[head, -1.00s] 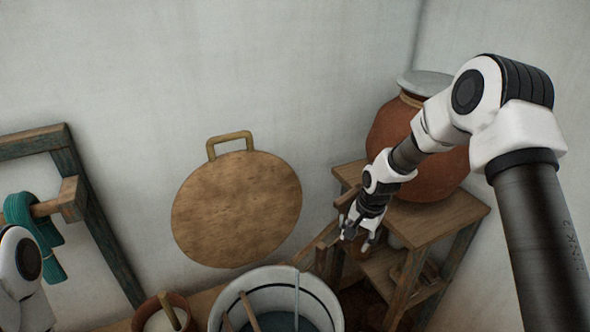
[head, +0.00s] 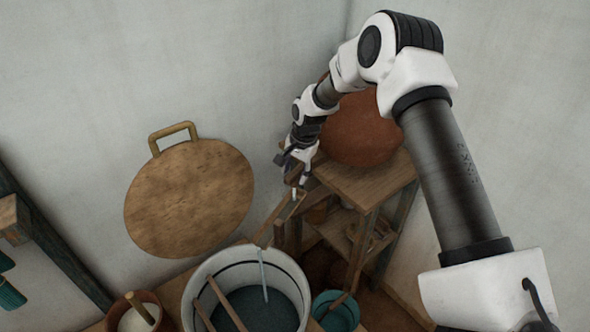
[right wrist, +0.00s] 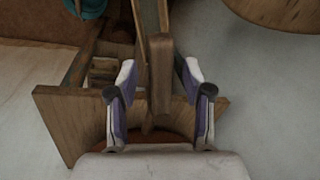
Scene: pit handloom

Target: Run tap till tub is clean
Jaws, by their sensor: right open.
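The white tub (head: 196,290) with a dark band stands at the bottom centre of the head view, holding dark blue-grey liquid (head: 245,305). A thin pale-blue strip that looks like running water (head: 263,272) comes down into it at the far rim. A wooden spout-like piece (head: 272,226) runs from beside the stand toward that rim. My right gripper (head: 296,188) is open at the stand's left edge. In the right wrist view a wooden bar (right wrist: 160,85) lies between its spread fingers, with gaps on both sides. My left gripper is out of view.
A clay pot (head: 362,130) sits on the wooden stand (head: 375,183) behind my right arm. A teal bucket (head: 335,312) stands right of the tub. A small brown pot (head: 150,300) is at left. Sticks (head: 222,300) lean in the tub. A round board (head: 190,198) hangs on the wall.

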